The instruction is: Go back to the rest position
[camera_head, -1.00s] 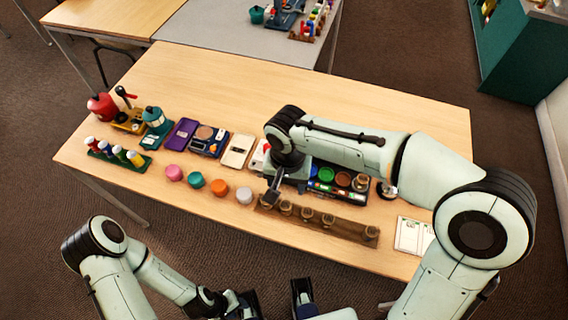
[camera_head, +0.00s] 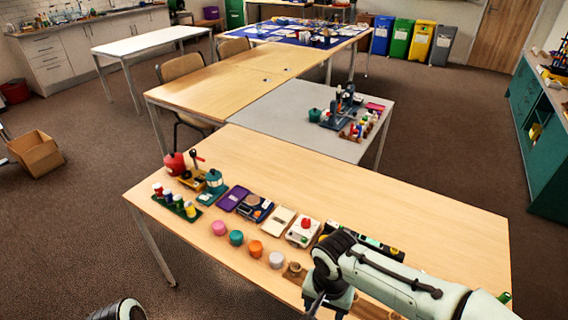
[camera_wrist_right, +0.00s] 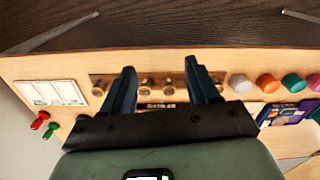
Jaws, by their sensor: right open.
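My right gripper (camera_head: 318,302) is at the lower right of the head view, above the near side of the wooden table (camera_head: 400,200). In the right wrist view its two dark fingers (camera_wrist_right: 162,85) are spread apart with nothing held between them. Behind them lies a wooden strip (camera_wrist_right: 97,78) with several brass knobbed pieces. In the head view my right arm hides most of that strip. Only a dark round part of my left arm shows at the bottom left edge of the head view; the left gripper is out of frame.
Pink (camera_head: 219,228), teal (camera_head: 236,238), orange (camera_head: 255,249) and grey (camera_head: 277,260) pucks lie left of my right gripper. Behind them stand a purple case (camera_head: 233,198), a white device (camera_head: 302,232) and a rack of small bottles (camera_head: 178,203). The table's far right is clear.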

